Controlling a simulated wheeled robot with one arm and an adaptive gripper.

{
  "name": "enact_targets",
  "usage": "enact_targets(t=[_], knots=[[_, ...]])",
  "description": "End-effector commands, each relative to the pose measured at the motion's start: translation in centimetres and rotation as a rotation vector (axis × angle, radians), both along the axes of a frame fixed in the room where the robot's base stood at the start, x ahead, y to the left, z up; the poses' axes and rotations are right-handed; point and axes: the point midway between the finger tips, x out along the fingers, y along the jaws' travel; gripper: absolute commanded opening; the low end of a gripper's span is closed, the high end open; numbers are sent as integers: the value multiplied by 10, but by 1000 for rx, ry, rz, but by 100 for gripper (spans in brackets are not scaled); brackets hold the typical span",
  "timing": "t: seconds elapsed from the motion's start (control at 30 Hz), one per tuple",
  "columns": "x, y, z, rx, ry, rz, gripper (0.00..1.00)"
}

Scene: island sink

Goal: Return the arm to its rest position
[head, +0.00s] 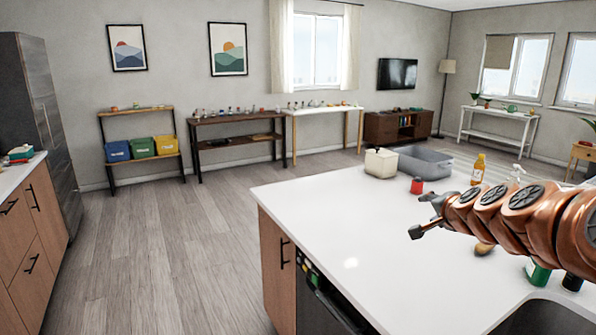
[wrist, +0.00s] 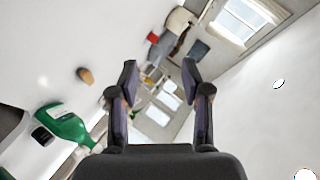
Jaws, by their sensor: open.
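My gripper (head: 425,217) reaches in from the right in the head view, above the white island countertop (head: 330,225). In the wrist view my gripper (wrist: 160,80) has its two dark fingers spread apart, with nothing between them. My copper-coloured arm hides part of the countertop's right side.
On the island stand a cream container (head: 380,163), a grey bin (head: 425,162), a red item (head: 417,186), an orange bottle (head: 478,169) and a green bottle (head: 538,278). A brown object (head: 484,249) lies below my arm. The sink (head: 545,318) is front right. The countertop's left part is clear.

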Motion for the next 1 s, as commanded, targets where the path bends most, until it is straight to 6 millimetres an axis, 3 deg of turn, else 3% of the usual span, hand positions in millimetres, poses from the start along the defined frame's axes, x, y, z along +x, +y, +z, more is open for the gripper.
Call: enact_targets(t=[0.03, 0.2, 0.37, 0.5, 0.63, 0.8, 0.9, 1.0], knots=[[-8, 30, -7, -20, 42, 76, 48], [-53, 118, -41, -107, 211, 332, 48], [-119, 178, -78, -199, 394, 555, 48], [-193, 210, -113, -281, 578, 734, 48], [-267, 220, -141, -355, 763, 877, 48], [-356, 210, -164, -430, 992, 1010, 48], [-395, 199, -171, -453, 1098, 1057, 48], [-418, 192, -173, -463, 1165, 1082, 48]])
